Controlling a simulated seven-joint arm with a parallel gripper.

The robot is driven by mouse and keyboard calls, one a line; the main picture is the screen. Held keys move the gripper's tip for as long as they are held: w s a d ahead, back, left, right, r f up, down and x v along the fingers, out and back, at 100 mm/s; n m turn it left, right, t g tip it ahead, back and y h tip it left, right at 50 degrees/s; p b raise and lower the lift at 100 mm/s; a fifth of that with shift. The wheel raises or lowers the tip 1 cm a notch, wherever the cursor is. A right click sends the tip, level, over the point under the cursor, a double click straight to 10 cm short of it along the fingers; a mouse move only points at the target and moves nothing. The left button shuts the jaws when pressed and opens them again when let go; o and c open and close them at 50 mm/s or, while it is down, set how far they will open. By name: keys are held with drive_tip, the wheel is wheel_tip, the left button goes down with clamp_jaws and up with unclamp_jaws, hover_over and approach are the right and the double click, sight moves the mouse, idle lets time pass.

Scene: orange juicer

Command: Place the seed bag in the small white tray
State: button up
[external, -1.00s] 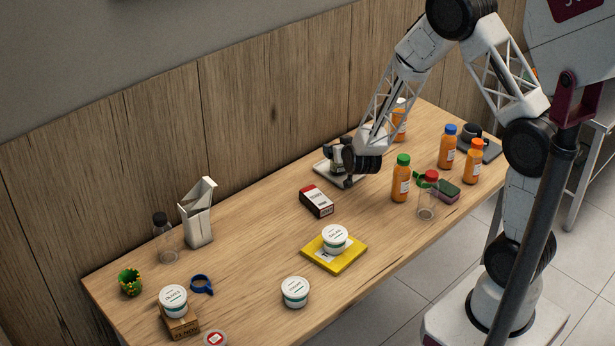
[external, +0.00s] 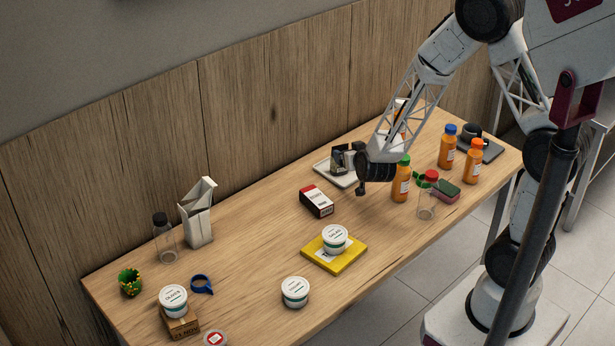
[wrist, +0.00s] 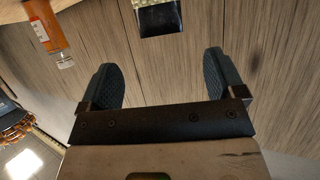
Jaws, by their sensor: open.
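The small white tray (external: 323,168) lies near the wall, partly hidden behind my gripper (external: 353,172). In the wrist view my gripper (wrist: 164,62) is open, with its two dark fingers wide apart and nothing between them. A dark packet (wrist: 160,20) with a yellow speckled patch shows beyond the fingers, cut by the top edge; it may be the seed bag, but I cannot tell whether it rests in the tray. A pale upright bag or carton (external: 197,215) stands near the wall at the left; no label is readable on it.
A red-and-white box (external: 317,201) lies left of my gripper. Orange bottles (external: 447,150) and a clear red-capped bottle (external: 428,204) stand to the right. A white tub (external: 335,237) sits on a yellow mat (external: 350,262). The table between the box and the pale bag is clear.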

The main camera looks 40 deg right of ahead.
drive_tip(key=shift+v, duration=1.3)
drive_tip(key=s+a+r+n+g+y, duration=0.2)
drive_tip(key=s+r+y, duration=0.1)
drive_tip(key=s+r, duration=0.3)
drive_tip(key=s+a+r+n+g+y, duration=0.1)
drive_tip(key=s+a+r+g+y, duration=0.2)
drive_tip(key=r, duration=0.6)
drive_tip(key=s+d+r+g, duration=0.1)
drive_tip(key=s+r, duration=0.2)
drive_tip(key=s, duration=0.4)
drive_tip(key=s+d+r+n+g, duration=0.1)
drive_tip(key=s+d+r+g, duration=0.1)
drive_tip(key=s, duration=0.5)
drive_tip(key=s+d+r+g+h, duration=0.1)
drive_tip(key=s+r+g, duration=0.1)
drive_tip(key=s, duration=0.6)
drive_tip(key=shift+d+r, duration=0.3)
drive_tip(key=shift+r, duration=0.6)
